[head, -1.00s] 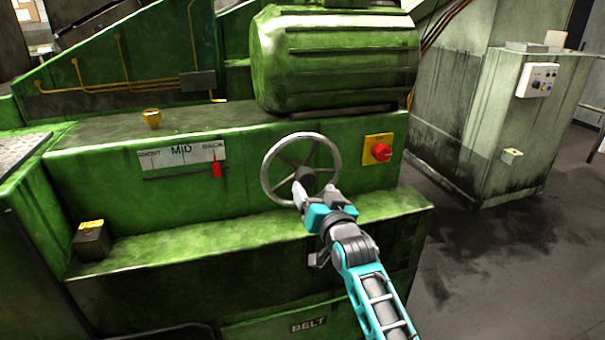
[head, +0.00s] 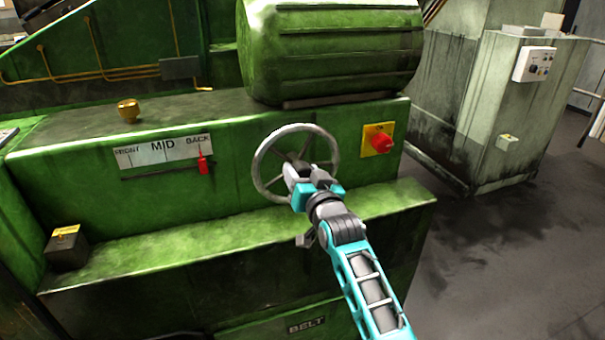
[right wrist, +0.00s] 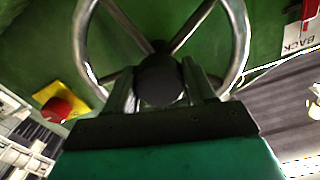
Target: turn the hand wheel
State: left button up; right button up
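The hand wheel (head: 335,152) is a grey metal ring with spokes and a dark hub, on the front of the green machine. It fills the upper part of the right wrist view, with its hub (right wrist: 160,80) near the middle. My right gripper (head: 307,172) is in front of the wheel's centre and hides the hub in the head view. In the right wrist view the fingers of this gripper (right wrist: 160,85) stand apart, one on each side of the hub. I cannot tell whether they touch it. My left gripper is not in view.
A red button on a yellow plate (head: 369,150) is right of the wheel. A FRONT/MID/BACK scale (head: 160,151) is on the left, its red pointer (head: 202,165) near BACK. A green ledge (head: 190,237) runs below. A grey cabinet (head: 500,115) stands at right.

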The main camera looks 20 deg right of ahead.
jog(key=c, duration=0.9)
jog(key=shift+r, duration=0.1)
grip_shut()
jog(key=shift+w, duration=0.1)
